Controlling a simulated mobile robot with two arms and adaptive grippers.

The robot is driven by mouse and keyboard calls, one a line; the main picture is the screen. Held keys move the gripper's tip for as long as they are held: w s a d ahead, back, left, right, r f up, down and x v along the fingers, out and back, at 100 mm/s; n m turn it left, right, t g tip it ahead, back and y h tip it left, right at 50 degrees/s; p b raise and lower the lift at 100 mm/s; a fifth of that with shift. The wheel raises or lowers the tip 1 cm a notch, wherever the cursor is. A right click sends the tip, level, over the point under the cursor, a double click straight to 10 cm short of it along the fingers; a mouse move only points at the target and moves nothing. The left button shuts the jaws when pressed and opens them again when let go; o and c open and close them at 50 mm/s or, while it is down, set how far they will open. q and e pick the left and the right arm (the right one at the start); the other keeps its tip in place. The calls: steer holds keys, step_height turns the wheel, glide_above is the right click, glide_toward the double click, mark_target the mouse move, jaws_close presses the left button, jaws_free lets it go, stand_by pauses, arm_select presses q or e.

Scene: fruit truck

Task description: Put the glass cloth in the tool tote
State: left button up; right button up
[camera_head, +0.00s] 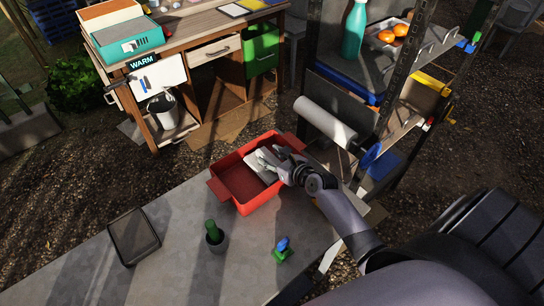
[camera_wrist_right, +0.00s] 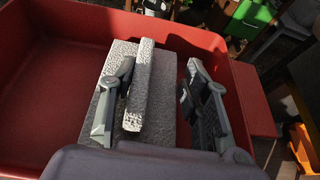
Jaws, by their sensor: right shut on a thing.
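The red tool tote (camera_head: 238,182) stands at the far end of the grey table. The pale grey, rough-textured glass cloth (camera_head: 259,169) is inside the tote's outline, towards its right side. My right gripper (camera_head: 268,157) reaches into the tote from the right and is shut on the cloth. In the right wrist view, a raised fold of the cloth (camera_wrist_right: 140,85) stands against the left finger, with a flatter part behind it. The tote wall (camera_wrist_right: 190,36) runs behind the cloth. I cannot tell whether the cloth touches the tote floor. My left gripper is not in view.
On the grey table (camera_head: 180,255) are a dark tray (camera_head: 133,236), a small potted cactus (camera_head: 214,234) and a blue-and-green object (camera_head: 282,248). A white roll (camera_head: 325,122) is close behind my right gripper, beside a shelf rack. A wooden workbench (camera_head: 205,30) stands behind.

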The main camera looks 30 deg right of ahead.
steer(key=shift+f, duration=0.15)
steer(key=o, duration=0.9)
steer(key=shift+s, duration=0.1)
steer(key=shift+c, duration=0.2)
steer(key=o, duration=0.4)
steer(key=shift+f, duration=0.15)
steer(key=shift+a, duration=0.1)
steer(key=r+v, duration=0.1)
steer(key=v, duration=1.1)
steer(key=shift+r, duration=0.3)
